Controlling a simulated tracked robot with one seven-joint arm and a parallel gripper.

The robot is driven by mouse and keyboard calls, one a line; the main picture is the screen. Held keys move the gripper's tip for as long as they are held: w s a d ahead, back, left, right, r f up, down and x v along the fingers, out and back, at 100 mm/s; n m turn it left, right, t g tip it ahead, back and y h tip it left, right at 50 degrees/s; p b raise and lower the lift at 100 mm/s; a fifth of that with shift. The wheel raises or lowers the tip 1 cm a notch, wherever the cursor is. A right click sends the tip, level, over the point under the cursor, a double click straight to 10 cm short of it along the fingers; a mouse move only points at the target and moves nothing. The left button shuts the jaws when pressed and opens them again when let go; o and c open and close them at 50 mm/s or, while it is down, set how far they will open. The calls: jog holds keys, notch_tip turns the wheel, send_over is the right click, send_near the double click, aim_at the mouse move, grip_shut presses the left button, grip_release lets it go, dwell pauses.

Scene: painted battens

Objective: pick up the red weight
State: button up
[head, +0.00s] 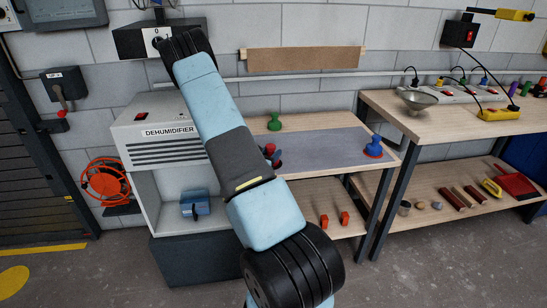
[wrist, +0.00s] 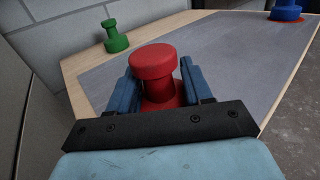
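The red weight (wrist: 152,62), a round-topped knob with a narrower neck and wider base, stands upright on the grey mat in the wrist view. My gripper (wrist: 158,80) has one blue finger on each side of it. The fingers look open, with a small gap to the neck; contact cannot be made out for sure. In the head view the red weight (head: 270,149) is partly hidden behind my arm, and the gripper (head: 276,160) shows only as a dark bit beside it.
A green weight (head: 274,122) stands at the mat's back left, and a blue weight (head: 373,147) stands on a red spot at the right. The grey mat (head: 325,148) between them is clear. A dehumidifier (head: 165,145) stands left of the bench. A second bench (head: 460,122) holds tools.

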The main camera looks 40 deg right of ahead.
jog(key=shift+s+f, duration=0.1)
grip_shut()
dwell(0.6)
